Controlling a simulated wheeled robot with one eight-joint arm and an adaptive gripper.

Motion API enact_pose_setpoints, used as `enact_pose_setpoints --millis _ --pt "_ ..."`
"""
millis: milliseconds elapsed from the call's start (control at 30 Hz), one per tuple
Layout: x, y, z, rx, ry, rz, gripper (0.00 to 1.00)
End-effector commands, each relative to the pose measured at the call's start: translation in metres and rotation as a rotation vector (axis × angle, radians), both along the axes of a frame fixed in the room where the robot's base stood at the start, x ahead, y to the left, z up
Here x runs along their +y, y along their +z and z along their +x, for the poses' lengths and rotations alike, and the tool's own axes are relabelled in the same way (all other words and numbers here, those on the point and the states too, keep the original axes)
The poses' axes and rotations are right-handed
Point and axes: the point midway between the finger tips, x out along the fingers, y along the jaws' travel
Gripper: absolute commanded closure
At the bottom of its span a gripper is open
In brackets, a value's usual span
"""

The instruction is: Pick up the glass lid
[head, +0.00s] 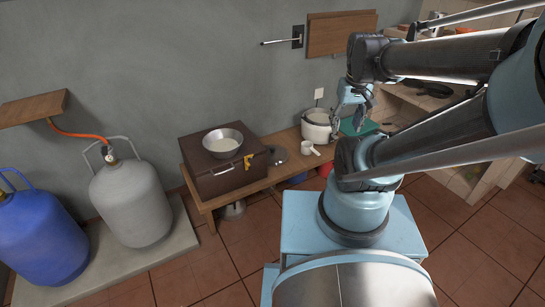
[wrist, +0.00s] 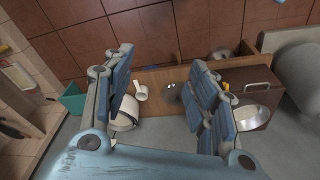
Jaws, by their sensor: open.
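A small round, dark, see-through disc that looks like the glass lid (head: 277,155) lies on the wooden bench (head: 262,183), between the brown box and the white mug. It also seems to show in the wrist view (wrist: 172,93), partly beside my right-hand finger, where its details are too small to tell. My gripper (head: 349,118) is open and empty, above the right end of the bench near the white pot, up and to the right of the lid. In the wrist view its blue fingers (wrist: 162,60) stand wide apart, with the lid beyond them and not touching.
A brown box (head: 205,185) with a metal bowl (head: 223,142) stands left of the lid. A white mug (head: 310,149) and a white pot (head: 316,128) stand to its right. A green box (head: 359,128) is further right. Gas cylinders (head: 131,203) stand far left.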

Motion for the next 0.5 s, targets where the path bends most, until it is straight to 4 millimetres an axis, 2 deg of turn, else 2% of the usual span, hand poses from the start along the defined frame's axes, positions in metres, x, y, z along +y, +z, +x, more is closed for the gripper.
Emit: enact_pose_setpoints --millis 200,500 --pt "0.011 0.022 0.048 0.016 0.108 -0.014 0.48" --pt "0.03 0.036 0.118 0.035 0.256 -0.032 0.48"
